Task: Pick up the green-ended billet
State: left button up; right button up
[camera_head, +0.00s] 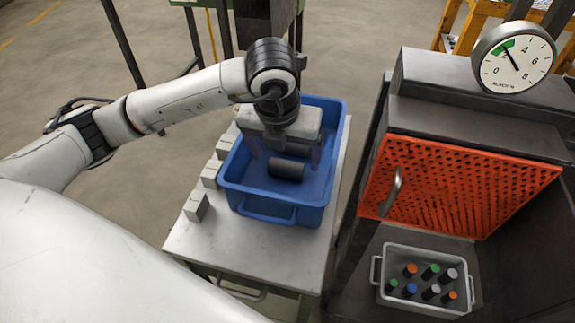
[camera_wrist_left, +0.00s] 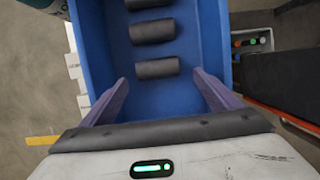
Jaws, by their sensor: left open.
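My left gripper (camera_head: 285,157) is open over the blue bin (camera_head: 333,130), pointing down. A dark cylindrical billet (camera_head: 287,169) lies in the bin below and between the fingers; I cannot see a coloured end on it. In the left wrist view the gripper (camera_wrist_left: 160,76) has a dark billet (camera_wrist_left: 157,68) just ahead between its fingertips, with two more dark billets beyond it in the bin (camera_wrist_left: 212,30). Billets with green ends (camera_head: 434,269) (camera_head: 391,284) stand in the grey basket (camera_head: 424,305) at lower right. My right gripper is not in view.
Pale blocks (camera_head: 196,206) line the left side of the white table (camera_head: 245,254). The furnace with its orange perforated door (camera_head: 440,185) and a dial gauge (camera_head: 513,57) stands to the right. The basket also holds orange-, blue- and white-ended billets.

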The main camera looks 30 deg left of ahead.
aim_at(286, 164)
pick_arm(q)
jog(key=x, duration=0.5)
jog(key=shift+w+a+f+p, duration=0.1)
jog(key=shift+a+f+p, duration=0.15)
jog(key=shift+p, duration=0.1)
jog(key=shift+r, duration=0.1)
jog(key=c, duration=1.7)
jog(key=shift+w+r, duration=0.1)
jog(key=shift+c, duration=0.6)
notch_tip(286, 164, up, 10)
